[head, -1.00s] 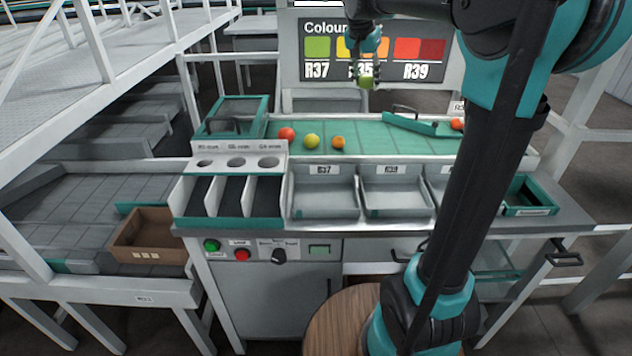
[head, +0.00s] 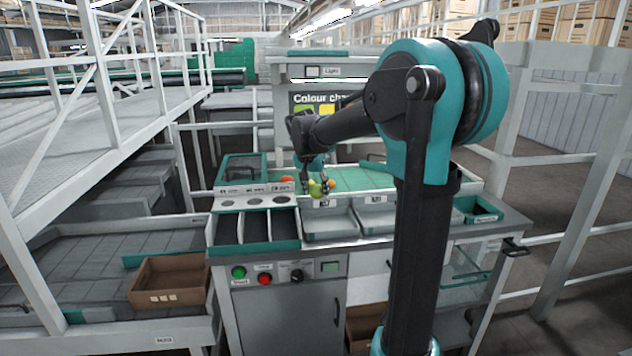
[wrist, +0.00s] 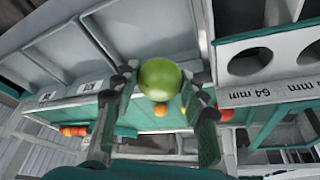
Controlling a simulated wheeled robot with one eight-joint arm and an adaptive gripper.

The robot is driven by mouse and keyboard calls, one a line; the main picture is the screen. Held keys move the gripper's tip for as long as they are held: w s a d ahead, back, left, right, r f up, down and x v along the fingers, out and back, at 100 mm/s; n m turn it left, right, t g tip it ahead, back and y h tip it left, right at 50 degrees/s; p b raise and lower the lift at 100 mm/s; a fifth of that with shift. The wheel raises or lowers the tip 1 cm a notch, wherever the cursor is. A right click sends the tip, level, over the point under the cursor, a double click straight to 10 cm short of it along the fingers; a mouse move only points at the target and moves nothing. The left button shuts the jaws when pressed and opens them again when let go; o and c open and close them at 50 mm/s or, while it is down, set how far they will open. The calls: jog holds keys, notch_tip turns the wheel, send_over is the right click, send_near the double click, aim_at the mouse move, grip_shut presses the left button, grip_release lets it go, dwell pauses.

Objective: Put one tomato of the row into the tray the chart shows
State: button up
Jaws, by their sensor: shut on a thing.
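My gripper (head: 317,186) is shut on a green tomato (wrist: 160,79), held between both fingers above the front edge of the green belt, near the left grey tray (head: 330,226). A red tomato (head: 286,179) and an orange tomato (wrist: 160,110) of the row lie on the belt beyond; the yellow one is mostly hidden by my gripper in the head view. The right grey tray (head: 378,219) stands beside the left one. The colour chart (head: 316,99) is mostly covered by my arm; a second ago it showed green over R37 and red over R39.
A sizing plate with round holes (wrist: 250,64) and dividered bins (head: 240,228) stand left of the trays. A brown crate (head: 170,283) is at lower left. A teal bin (head: 478,210) sits at the right end. My arm hides part of the counter's right side.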

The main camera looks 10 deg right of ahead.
jog(key=shift+s+a+f, duration=0.2)
jog(key=shift+s+f, duration=0.1)
jog(key=shift+f, duration=0.05)
send_near(317, 227)
jog(key=shift+x, duration=2.6)
jog(key=shift+w+d+f, duration=0.1)
jog(key=shift+f, duration=0.4)
jog(key=o, duration=0.9)
jog(key=c, duration=0.4)
jog(key=shift+o, duration=0.2)
jog(key=shift+r, duration=0.1)
notch_tip(317, 227, up, 7)
